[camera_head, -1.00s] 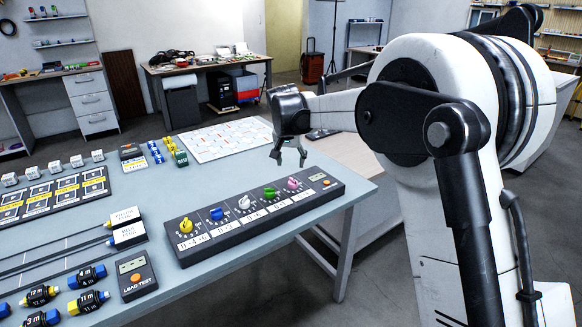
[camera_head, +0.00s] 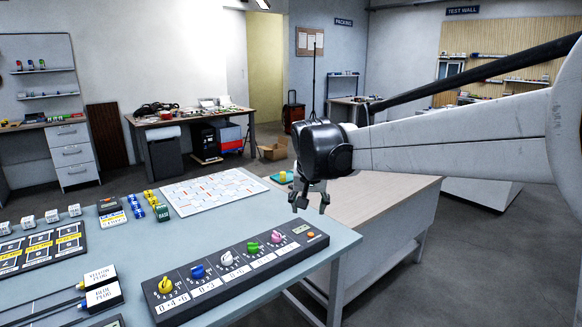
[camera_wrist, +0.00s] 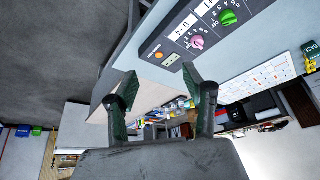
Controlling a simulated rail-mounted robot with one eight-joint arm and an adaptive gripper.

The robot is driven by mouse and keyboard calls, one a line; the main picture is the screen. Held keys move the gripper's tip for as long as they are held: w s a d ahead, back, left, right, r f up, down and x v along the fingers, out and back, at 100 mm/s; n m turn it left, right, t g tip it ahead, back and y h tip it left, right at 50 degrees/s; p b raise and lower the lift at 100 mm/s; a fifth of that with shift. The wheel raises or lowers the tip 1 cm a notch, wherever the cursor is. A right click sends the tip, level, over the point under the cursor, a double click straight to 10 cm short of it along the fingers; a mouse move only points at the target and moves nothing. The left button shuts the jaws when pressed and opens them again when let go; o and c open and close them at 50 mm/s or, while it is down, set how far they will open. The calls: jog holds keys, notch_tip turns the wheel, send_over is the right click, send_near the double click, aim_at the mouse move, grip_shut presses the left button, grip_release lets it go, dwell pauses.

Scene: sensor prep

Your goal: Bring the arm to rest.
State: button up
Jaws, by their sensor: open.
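My gripper (camera_head: 311,201) is open and empty. In the head view it hangs above the right end of the blue-grey table (camera_head: 205,240), with its fingers pointing down. It is apart from the dark panel of coloured knobs (camera_head: 240,264), which lies on the table just below and to its left. In the wrist view the two fingers (camera_wrist: 165,90) stand spread with nothing between them. The panel's pink knob (camera_wrist: 197,42) and green knob (camera_wrist: 228,17) show beyond them. My white arm reaches in from the right.
A white marked board (camera_head: 213,190) lies flat on the table behind the panel. Yellow plug and blue plug blocks (camera_head: 101,287) are at the front left. A wood-topped bench (camera_head: 372,195) stands right of the table. A workbench (camera_head: 190,117) is at the back.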

jog(key=s+d+r, duration=0.3)
jog(key=s+d, duration=0.3)
jog(key=s, duration=0.4)
jog(key=s+d+f, duration=0.2)
jog(key=s+d, duration=0.1)
jog(key=s, duration=0.5)
jog(key=s+d+f+t, duration=0.1)
jog(key=s+d+f, duration=0.2)
jog(key=s, duration=0.5)
jog(key=s+d+f+t, duration=0.1)
jog(key=s+d+f, duration=0.2)
jog(key=s, duration=0.6)
jog(key=shift+d+f+n, duration=0.25)
jog(key=shift+n, duration=0.15)
